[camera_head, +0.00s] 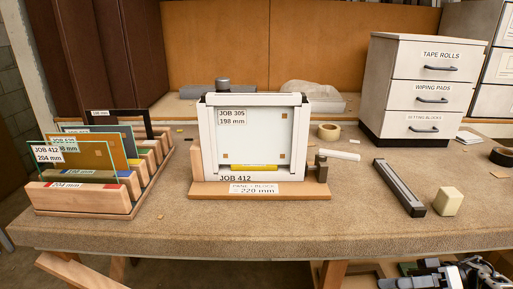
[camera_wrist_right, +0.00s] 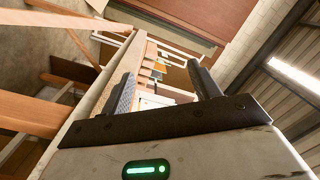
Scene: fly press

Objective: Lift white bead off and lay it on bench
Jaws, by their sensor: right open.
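A white frame (camera_head: 205,145) stands upright on a wooden block labelled "PANEL BLOCK 228 mm" (camera_head: 255,189), marked "JOB 412". It holds a glass pane (camera_head: 255,135) labelled "JOB 305 198 mm". White strips run along the frame's edges; I cannot tell which is a separate bead. My right gripper shows partly at the bottom right, below the bench's front edge, away from the frame. Its two fingers (camera_wrist_right: 163,88) are apart and empty in the right wrist view.
A wooden rack (camera_head: 85,200) of labelled panes stands left. A dark bar (camera_head: 399,187), a cream block (camera_head: 448,201) and a tape roll (camera_head: 328,131) lie right. White drawers (camera_head: 424,90) stand behind. The bench front (camera_head: 300,225) is mostly clear.

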